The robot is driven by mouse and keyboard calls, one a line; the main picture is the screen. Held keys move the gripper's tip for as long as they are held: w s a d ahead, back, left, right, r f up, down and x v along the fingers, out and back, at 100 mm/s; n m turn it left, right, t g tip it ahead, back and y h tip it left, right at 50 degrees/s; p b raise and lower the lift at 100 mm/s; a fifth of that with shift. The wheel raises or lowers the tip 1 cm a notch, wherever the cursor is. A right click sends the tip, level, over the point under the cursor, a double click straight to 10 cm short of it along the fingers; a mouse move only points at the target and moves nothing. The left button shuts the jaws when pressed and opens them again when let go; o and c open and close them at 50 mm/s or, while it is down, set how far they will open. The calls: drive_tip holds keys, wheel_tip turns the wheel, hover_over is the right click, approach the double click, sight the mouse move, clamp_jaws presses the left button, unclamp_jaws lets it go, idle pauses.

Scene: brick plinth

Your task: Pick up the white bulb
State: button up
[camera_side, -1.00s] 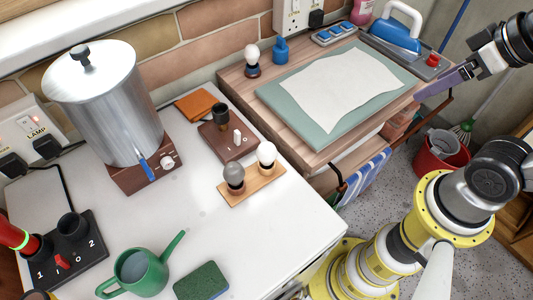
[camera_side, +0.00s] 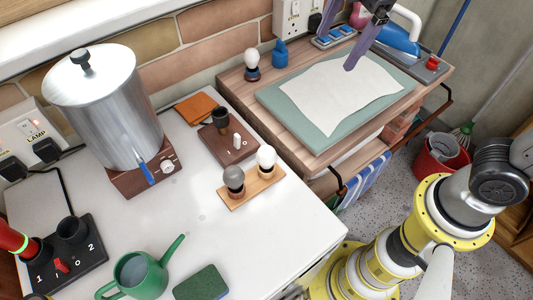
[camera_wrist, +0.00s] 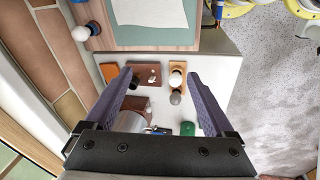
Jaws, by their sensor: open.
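Two white bulbs are in view. One white bulb (camera_side: 266,155) sits upright in a wooden two-socket holder (camera_side: 237,203) beside a grey bulb (camera_side: 233,176) on the white worktop. My gripper (camera_side: 335,52) is open and empty, above the paper and board, right of that back bulb. In the wrist view, the holder's white bulb (camera_wrist: 175,79) appears between the open fingers (camera_wrist: 160,73), far below; the back bulb (camera_wrist: 80,33) is at upper left.
A blue bottle (camera_side: 281,51) stands close to the back bulb. A brown socket block (camera_side: 229,146) and an orange pad (camera_side: 195,106) lie near the holder. A tall metal urn (camera_side: 105,110), a green watering can (camera_side: 140,270) and a sponge (camera_side: 202,283) occupy the worktop.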

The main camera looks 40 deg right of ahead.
drive_tip(key=w+a+f+n+g, duration=0.1)
drive_tip(key=w+a+f+n, duration=0.25)
drive_tip(key=a, duration=0.45)
drive_tip(key=n+g+h, duration=0.1)
drive_tip(key=g, duration=0.1)
hover_over(267, 150)
wheel_tip(267, 150, down, 6)
wheel_tip(267, 150, down, 8)
drive_tip(key=shift+w+a+r, duration=0.1)
drive_tip(key=shift+a, duration=0.05)
drive_tip(key=shift+f, duration=2.95)
clamp_jaws()
